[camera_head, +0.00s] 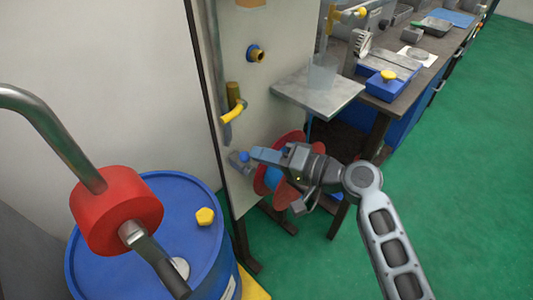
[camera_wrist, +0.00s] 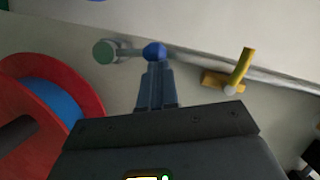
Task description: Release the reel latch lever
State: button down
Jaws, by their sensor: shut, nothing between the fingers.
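The reel latch lever is a short grey bar with a blue ball knob (camera_head: 244,156) at one end, low on the pale panel. In the wrist view the knob (camera_wrist: 154,51) is at top centre, and the bar runs left to a round grey-green pivot (camera_wrist: 106,52). The reel (camera_head: 292,142) has red flanges and a blue core; its red flange (camera_wrist: 85,82) shows at left in the wrist view, partly hidden by my gripper in the head view. My gripper (camera_head: 254,153) is shut and empty, its fingertips (camera_wrist: 155,72) right at the knob. I cannot tell whether they touch.
A yellow-handled valve (camera_head: 233,113) on a grey pipe is above the lever; it is right of the knob in the wrist view (camera_wrist: 240,70). A grey shelf (camera_head: 300,95) juts out above the reel. A blue drum (camera_head: 150,270) stands at lower left. Green floor is clear at right.

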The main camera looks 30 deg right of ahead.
aim_at(248, 170)
jog(key=a+n, duration=0.1)
jog(key=a+n+h, duration=0.1)
jog(key=n, duration=0.1)
jog(key=shift+s+a+b, duration=0.2)
jog(key=shift+s+b, duration=0.15)
jog(key=shift+b, duration=0.05)
jog(key=shift+s+a+f+n+h+b, duration=0.2)
jog(key=shift+a+n+h, duration=0.15)
jog(key=shift+a+n, duration=0.2)
jog(key=shift+s+a+f+n+h+b, duration=0.1)
jog(key=shift+s+a+f+n+h, duration=0.1)
jog(key=shift+a+n+h, duration=0.25)
jog(key=shift+a, duration=0.15)
